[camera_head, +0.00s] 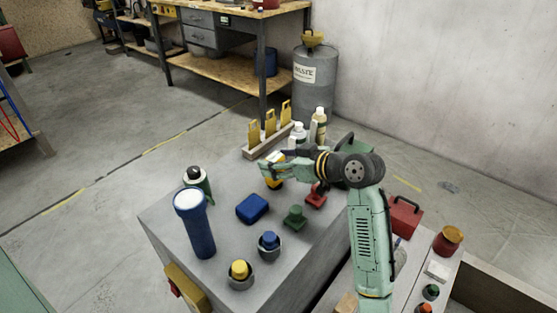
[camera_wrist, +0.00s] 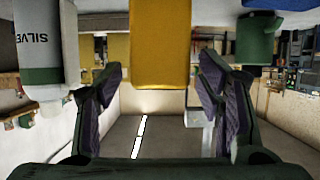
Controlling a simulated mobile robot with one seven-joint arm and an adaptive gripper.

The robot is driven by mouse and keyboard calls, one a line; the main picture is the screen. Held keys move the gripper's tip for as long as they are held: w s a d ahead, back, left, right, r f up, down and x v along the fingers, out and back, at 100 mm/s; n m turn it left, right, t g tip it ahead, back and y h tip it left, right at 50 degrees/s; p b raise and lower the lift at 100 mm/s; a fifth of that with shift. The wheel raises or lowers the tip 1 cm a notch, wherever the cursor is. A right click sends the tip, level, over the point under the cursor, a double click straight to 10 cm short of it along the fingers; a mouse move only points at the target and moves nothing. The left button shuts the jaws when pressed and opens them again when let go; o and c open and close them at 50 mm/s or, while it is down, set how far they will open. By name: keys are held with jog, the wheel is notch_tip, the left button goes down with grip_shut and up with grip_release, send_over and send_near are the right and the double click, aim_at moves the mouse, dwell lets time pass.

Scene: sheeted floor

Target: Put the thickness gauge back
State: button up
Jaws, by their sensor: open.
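A yellow piece with dark parts (camera_head: 275,183) is on the grey table, partly hidden by my gripper; I cannot tell for sure that it is the thickness gauge. A yellow block (camera_wrist: 160,45), apparently the same piece, fills the top middle of the wrist view, which is upside down. My gripper (camera_head: 266,166) reaches left over the table; its fingers (camera_wrist: 165,90) are spread apart, with the yellow block between and beyond them. Contact is not visible. A wooden rack (camera_head: 256,152) with several upright yellow pieces (camera_head: 270,122) stands at the table's back edge.
A blue cylinder (camera_head: 196,225), a green-and-white can (camera_head: 198,179), a blue box (camera_head: 252,208), green (camera_head: 294,218) and red (camera_head: 316,195) pieces and two capped pots (camera_head: 240,274) crowd the table. White bottles (camera_head: 318,126) stand right of the rack. The table's left corner is clear.

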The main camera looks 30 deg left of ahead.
jog(key=shift+r, duration=0.25)
jog(key=b+v, duration=0.2)
jog(key=v, duration=1)
jog(key=shift+b, duration=0.3)
